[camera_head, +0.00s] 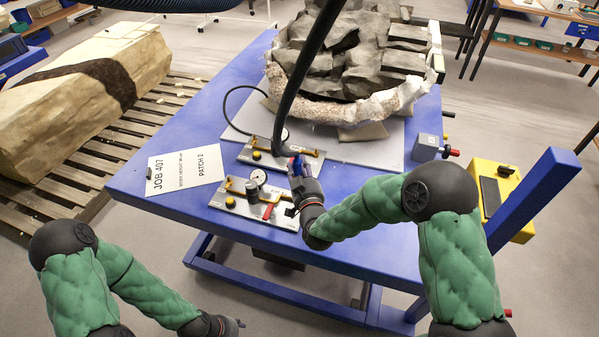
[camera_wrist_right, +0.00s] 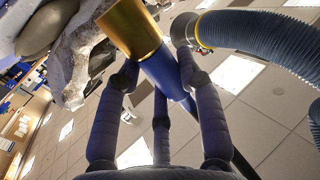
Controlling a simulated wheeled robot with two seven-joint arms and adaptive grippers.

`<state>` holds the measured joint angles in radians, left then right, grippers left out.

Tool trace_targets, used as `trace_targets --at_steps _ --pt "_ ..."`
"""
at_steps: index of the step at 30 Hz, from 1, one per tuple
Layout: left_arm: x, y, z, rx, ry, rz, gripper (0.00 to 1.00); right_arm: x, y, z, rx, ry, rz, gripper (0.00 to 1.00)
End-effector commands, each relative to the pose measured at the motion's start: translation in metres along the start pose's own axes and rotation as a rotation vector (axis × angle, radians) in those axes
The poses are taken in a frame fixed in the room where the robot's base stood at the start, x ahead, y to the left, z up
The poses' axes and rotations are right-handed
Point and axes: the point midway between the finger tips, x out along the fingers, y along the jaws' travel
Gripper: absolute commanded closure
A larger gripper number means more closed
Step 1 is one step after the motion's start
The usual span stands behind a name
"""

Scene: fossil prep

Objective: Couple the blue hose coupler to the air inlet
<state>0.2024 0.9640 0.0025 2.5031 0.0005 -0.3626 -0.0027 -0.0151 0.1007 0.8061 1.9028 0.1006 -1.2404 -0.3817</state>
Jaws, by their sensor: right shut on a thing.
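The blue hose coupler (camera_head: 296,162) shows as a small blue spot at my right gripper (camera_head: 300,178). In the right wrist view the coupler (camera_wrist_right: 165,76) is a blue sleeve with a brass-coloured end, between the fingers of my right gripper (camera_wrist_right: 158,72), which is shut on it. The right gripper is over the right side of two metal plates with brass piping, the front plate (camera_head: 222,200) and the back plate (camera_head: 250,157). I cannot tell which fitting is the air inlet; the gripper hides part of both plates. My left gripper (camera_head: 232,325) hangs low, away from the table; its fingers are unclear.
The blue table (camera_head: 140,200) carries a fossil block (camera_head: 350,60) in a plaster jacket, a job sign (camera_head: 185,170) and a grey box (camera_head: 427,147). A thick dark hose (camera_head: 305,65) passes above the plates. A yellow case (camera_head: 495,190) stands at the right.

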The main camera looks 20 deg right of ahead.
Motion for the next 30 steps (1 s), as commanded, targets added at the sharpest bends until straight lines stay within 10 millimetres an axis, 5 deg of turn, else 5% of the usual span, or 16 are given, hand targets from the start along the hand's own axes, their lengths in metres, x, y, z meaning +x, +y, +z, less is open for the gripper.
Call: trace_targets --at_steps 16,30 --pt "0.007 -0.003 0.000 0.000 0.000 0.000 0.60 -0.002 0.000 0.000 0.000 0.004 0.004 1.00" --pt "0.051 -0.018 -0.002 0.000 0.000 0.000 0.60 0.000 0.000 0.050 0.000 0.002 0.003 1.00"
